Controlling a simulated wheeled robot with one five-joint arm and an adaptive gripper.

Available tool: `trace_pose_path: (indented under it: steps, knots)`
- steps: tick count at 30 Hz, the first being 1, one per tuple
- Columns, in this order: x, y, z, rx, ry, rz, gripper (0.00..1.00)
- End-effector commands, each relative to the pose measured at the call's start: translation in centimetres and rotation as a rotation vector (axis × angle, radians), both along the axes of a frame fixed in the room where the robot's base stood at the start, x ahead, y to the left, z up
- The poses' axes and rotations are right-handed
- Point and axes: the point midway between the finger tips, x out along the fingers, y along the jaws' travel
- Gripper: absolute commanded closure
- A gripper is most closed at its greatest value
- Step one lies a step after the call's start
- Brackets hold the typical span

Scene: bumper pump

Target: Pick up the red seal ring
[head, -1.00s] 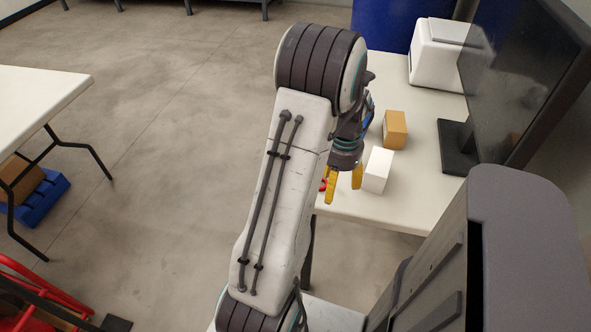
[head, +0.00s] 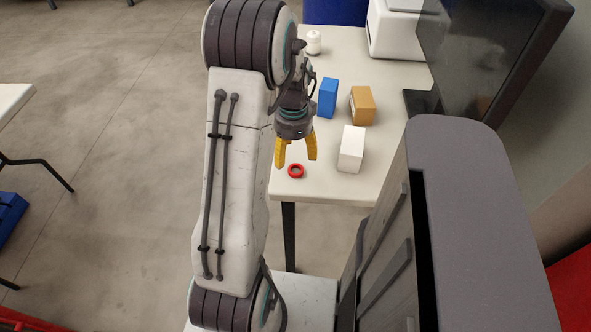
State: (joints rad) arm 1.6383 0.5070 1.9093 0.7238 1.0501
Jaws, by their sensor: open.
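The red seal ring (head: 296,171) lies flat near the front left edge of the white table (head: 330,190) in the head view. My gripper (head: 295,160) has two yellow fingers, spread apart and pointing down. It is open and empty, and in the picture its fingertips are just above the ring. The exact height over the ring cannot be told. The whole ring shows.
A white box (head: 351,149) stands right of the ring. A blue box (head: 327,98) and an orange-brown box (head: 362,105) stand behind. A white jar (head: 313,42), a white machine (head: 392,30) and a dark monitor (head: 490,60) are farther back or right.

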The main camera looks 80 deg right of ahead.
Motion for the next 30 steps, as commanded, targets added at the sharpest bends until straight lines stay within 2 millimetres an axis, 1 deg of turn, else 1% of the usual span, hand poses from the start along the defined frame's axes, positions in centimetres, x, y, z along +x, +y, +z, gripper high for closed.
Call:
trace_pose_path:
  steps: [11, 18, 21, 25, 30]
  knots:
    - [0.0, 0.0, -2.8, 0.004, -0.001, -0.023, 0.30]
    - [-0.2, -0.2, -5.7, 0.006, -0.001, -0.021, 0.30]
    - [-0.2, -0.3, -6.6, 0.004, -0.001, -0.021, 0.30]
    - [-0.2, -0.3, -7.2, 0.002, 0.000, -0.021, 0.30]
    - [-0.2, -0.3, -7.2, 0.001, 0.000, -0.021, 0.30]
